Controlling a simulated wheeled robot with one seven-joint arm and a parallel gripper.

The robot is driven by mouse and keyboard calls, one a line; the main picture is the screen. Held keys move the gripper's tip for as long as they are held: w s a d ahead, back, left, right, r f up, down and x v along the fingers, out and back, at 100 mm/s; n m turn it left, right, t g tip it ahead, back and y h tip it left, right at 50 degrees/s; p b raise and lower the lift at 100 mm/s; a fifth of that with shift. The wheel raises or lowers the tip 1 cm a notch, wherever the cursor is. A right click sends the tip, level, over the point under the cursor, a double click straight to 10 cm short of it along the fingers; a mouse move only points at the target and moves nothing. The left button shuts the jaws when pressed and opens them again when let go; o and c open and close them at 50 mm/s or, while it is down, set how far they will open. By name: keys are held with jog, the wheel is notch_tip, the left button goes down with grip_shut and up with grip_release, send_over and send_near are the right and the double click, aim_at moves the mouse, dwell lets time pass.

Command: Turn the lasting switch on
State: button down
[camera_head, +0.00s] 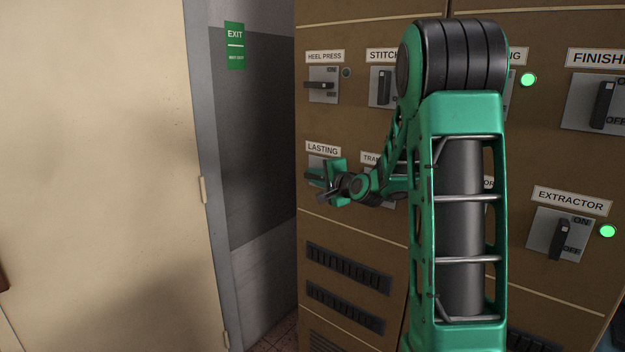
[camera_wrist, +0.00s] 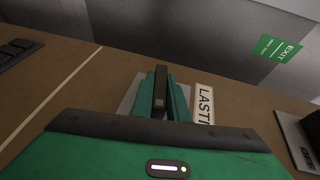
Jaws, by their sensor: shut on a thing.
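The lasting switch sits under the LASTING label (camera_head: 322,149) on the brown panel, left of centre in the head view. Its grey plate (camera_head: 317,161) shows only partly behind my gripper (camera_head: 321,184). In the wrist view the dark switch handle (camera_wrist: 160,84) stands between the green fingers of my gripper (camera_wrist: 165,98), which are shut on it. The start of the LASTING label (camera_wrist: 204,106) is just right of the fingers. The ON and OFF marks and any lamp of this switch are hidden, so I cannot tell its setting.
The HEEL PRESS switch (camera_head: 322,86) is directly above, with an unlit lamp (camera_head: 346,72). The stitching switch (camera_head: 383,87) is to its right. The extractor switch (camera_head: 562,238) has a lit green lamp (camera_head: 607,231). Vent slots (camera_head: 347,268) lie below. A doorway opens at left.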

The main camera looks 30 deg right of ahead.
jog(key=n+g, duration=0.1)
jog(key=g, duration=0.2)
jog(key=n+g+h, duration=0.1)
jog(key=g, duration=0.3)
jog(key=n+g+h, duration=0.1)
jog(key=g, duration=0.3)
jog(key=shift+w, duration=0.1)
jog(key=shift+n+g+h, duration=0.4)
jog(key=shift+g+h, duration=0.3)
jog(key=shift+g, duration=0.9)
jog(key=c, duration=1.7)
grip_release()
